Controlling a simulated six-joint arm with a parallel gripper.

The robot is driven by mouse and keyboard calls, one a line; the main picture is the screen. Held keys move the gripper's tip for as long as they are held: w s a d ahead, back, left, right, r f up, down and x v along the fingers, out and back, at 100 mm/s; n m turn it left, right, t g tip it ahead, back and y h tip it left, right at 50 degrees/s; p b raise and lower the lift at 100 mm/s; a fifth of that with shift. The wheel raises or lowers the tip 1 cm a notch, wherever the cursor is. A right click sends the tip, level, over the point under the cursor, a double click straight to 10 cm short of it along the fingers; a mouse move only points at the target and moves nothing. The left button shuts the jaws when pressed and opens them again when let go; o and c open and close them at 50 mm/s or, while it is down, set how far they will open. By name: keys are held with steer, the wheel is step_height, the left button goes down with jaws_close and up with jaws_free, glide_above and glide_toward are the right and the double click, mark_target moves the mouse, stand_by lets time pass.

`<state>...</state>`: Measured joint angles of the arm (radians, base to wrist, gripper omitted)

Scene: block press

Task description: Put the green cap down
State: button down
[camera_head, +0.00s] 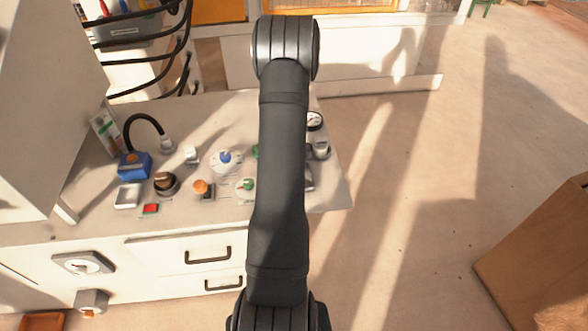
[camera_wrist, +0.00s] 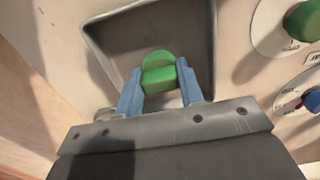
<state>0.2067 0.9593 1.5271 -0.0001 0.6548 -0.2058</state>
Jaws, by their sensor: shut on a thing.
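The green cap (camera_wrist: 158,61) shows in the wrist view between the blue fingers of my gripper (camera_wrist: 161,84). My gripper is shut on it. The cap is over the near part of a square, dark-floored tray or recess (camera_wrist: 130,38) with a pale raised rim. I cannot tell whether the cap touches the floor of it. In the head view my arm hides the gripper and the cap.
In the wrist view a green knob on a round white plate (camera_wrist: 268,22) and a blue-and-red dial (camera_wrist: 312,98) lie to the right. In the head view the worktop (camera_head: 225,111) carries several knobs, a blue box (camera_head: 133,165) and a silver square (camera_head: 128,196).

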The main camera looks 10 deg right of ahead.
steer(key=shift+f, duration=0.3)
steer(key=c, duration=1)
jaws_free()
steer(key=shift+o, duration=0.2)
steer(key=shift+r, duration=0.1)
step_height(320, 180, up, 13)
steer(key=shift+f, duration=0.2)
step_height(320, 180, down, 13)
steer(key=shift+r, duration=0.4)
steer(key=shift+f, duration=0.2)
